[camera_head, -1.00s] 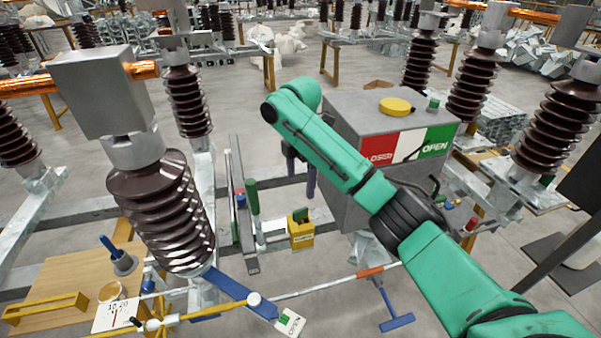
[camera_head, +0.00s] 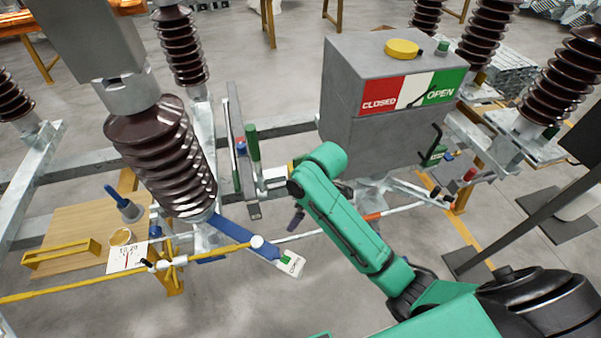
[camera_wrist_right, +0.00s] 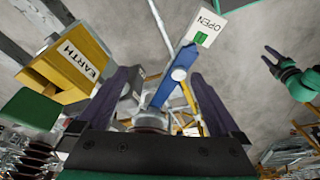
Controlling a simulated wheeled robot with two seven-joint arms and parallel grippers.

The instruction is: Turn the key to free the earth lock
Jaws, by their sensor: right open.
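The earth lock is a yellow box marked EARTH (camera_wrist_right: 66,66), at the upper left of the right wrist view; in the head view my right arm hides most of it. A green block (camera_wrist_right: 30,110) stands beside the box in the wrist view; I cannot tell if it is the key. My right gripper (camera_wrist_right: 165,100) is open, its dark fingers apart with nothing seen between them. In the head view the right gripper (camera_head: 298,215) is near the box, partly hidden by its own wrist. My left gripper (camera_wrist_right: 275,58) seems to show small at the wrist view's right; its jaw state is unclear.
A blue lever (camera_wrist_right: 172,76) with an OPEN tag (camera_wrist_right: 203,29) lies beyond the fingers. The grey cabinet (camera_head: 350,92) marked CLOSED and OPEN stands behind my right arm. A brown insulator (camera_head: 160,155) and a green upright handle (camera_head: 252,142) stand to the left.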

